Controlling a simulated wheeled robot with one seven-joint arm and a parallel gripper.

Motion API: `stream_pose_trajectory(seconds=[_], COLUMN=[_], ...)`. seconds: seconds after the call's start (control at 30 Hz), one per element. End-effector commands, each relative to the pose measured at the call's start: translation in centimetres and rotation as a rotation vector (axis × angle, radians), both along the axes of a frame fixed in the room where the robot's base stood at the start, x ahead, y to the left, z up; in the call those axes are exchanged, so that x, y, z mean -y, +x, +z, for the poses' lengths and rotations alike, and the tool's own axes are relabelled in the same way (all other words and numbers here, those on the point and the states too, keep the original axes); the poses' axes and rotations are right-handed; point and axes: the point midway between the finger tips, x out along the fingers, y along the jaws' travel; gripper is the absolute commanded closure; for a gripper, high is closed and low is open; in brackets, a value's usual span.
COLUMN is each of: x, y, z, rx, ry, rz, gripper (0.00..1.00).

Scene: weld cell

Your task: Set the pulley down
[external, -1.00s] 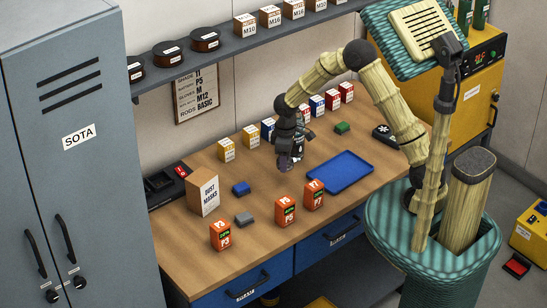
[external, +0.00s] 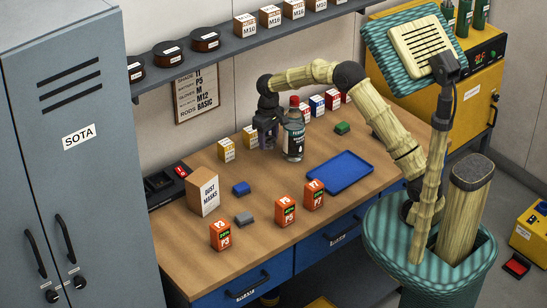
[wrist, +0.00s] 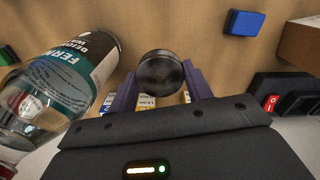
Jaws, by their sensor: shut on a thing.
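The pulley (wrist: 160,74), a dark, shiny round piece, is between the two purple fingers of my gripper (wrist: 160,88) in the wrist view. The fingers are shut on it. In the external view my gripper (external: 267,140) points down over the back part of the workbench, just left of a clear bottle with a red cap (external: 293,138). I cannot make out the pulley there, and I cannot tell whether it touches the bench top.
The bottle also shows close on the left in the wrist view (wrist: 62,85). Yellow boxes (external: 227,150) stand left of my gripper, more small boxes (external: 317,105) behind the bottle. A blue tray (external: 340,172) lies to the right. Orange boxes (external: 285,211) stand in front.

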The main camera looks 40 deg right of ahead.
Motion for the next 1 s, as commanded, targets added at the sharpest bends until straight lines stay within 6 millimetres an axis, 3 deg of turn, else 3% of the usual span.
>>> stream_pose_trajectory(seconds=[0.37,0.73,1.0], x=[0.0,0.0,0.0], y=[0.1,0.1,0.1], z=[-0.1,-5.5,-6.1], rx=[0.000,-0.002,0.002], ry=[0.000,0.001,0.000], rz=[-0.005,-0.004,-0.004], gripper=[0.84,0.84,0.84])
